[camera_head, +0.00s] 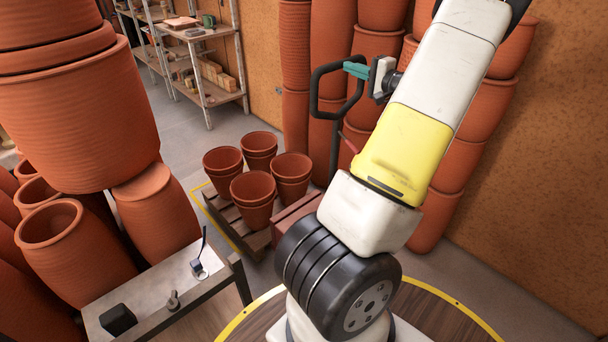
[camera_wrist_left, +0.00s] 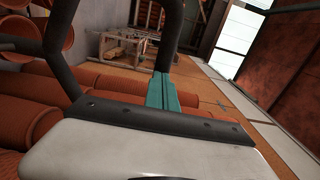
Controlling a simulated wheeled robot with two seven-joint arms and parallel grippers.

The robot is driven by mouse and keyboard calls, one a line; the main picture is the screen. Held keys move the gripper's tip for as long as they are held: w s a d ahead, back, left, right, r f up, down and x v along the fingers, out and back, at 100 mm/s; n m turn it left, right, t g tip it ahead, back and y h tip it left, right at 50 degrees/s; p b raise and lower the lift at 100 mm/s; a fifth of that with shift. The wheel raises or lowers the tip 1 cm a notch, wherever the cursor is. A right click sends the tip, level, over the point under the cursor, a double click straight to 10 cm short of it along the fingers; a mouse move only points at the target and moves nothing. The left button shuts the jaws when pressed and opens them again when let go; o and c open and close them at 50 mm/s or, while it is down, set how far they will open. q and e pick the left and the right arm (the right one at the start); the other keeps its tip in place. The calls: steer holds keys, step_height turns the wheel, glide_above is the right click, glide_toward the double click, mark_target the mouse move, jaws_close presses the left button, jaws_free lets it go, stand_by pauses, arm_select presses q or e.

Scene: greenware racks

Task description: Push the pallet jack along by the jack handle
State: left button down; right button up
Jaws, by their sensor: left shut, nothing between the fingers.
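The jack handle (camera_head: 316,97) is a dark loop on a thin upright shaft in the middle of the head view. Its dark bars (camera_wrist_left: 61,62) also cross the upper left of the left wrist view. My left gripper (camera_head: 352,69) has teal fingers, shut with nothing between them, at the upper right part of the loop. In the left wrist view the shut fingers (camera_wrist_left: 163,90) meet a handle bar at their tips; whether they touch it is unclear. The pallet jack's reddish body (camera_head: 297,212) is partly hidden behind my arm. My right gripper is out of view.
A wooden pallet (camera_head: 222,214) carries several terracotta pots (camera_head: 252,187). Tall pot stacks (camera_head: 80,90) stand left, others line the back wall. A small table (camera_head: 150,300) with tools is front left. A shelf rack (camera_head: 215,65) stands at the back; grey floor lies before it.

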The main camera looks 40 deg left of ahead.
arm_select(q)
steer(key=shift+w+a, duration=0.6)
steer(key=shift+a, duration=7.3)
steer(key=d, duration=0.7)
steer(key=shift+s, duration=0.25)
